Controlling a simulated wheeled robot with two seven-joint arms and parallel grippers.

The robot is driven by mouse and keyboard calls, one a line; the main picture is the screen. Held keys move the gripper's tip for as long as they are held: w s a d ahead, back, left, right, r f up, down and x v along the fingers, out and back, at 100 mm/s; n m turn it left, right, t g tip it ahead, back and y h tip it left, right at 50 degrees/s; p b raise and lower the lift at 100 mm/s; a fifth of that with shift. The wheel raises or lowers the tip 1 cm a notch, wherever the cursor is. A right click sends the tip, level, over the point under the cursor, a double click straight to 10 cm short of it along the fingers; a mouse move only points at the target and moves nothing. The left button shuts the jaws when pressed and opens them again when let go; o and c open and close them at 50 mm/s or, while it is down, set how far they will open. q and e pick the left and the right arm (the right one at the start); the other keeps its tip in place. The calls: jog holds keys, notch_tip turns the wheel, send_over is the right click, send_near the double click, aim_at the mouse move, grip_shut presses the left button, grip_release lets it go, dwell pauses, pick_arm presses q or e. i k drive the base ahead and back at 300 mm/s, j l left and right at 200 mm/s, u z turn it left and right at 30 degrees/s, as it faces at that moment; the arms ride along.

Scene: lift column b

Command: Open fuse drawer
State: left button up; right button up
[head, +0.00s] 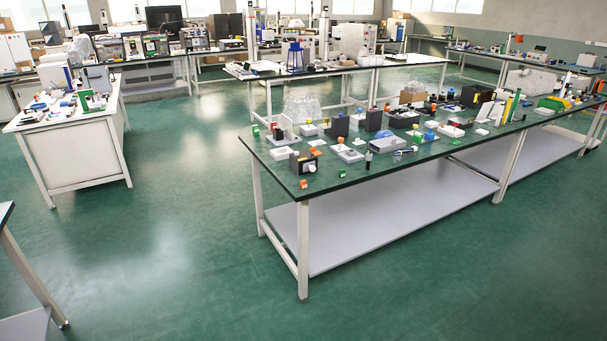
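I cannot make out a fuse drawer for certain; the items are too small to tell apart. A long green-topped table (330,178) stands at centre right and bears many small parts and boxes. A dark box (303,162) sits near its front left end. Another dark box (340,126) stands farther back, and a larger dark box (475,96) stands toward the right. Neither of my grippers is in view.
A white table (75,150) with small items stands at the left. A corner of another table (25,270) shows at the lower left. A long bench (300,70) stands behind. The green floor (170,250) between the tables is clear.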

aim_at(310, 166)
jog(key=i+u, duration=0.1)
jog(key=i, duration=0.95)
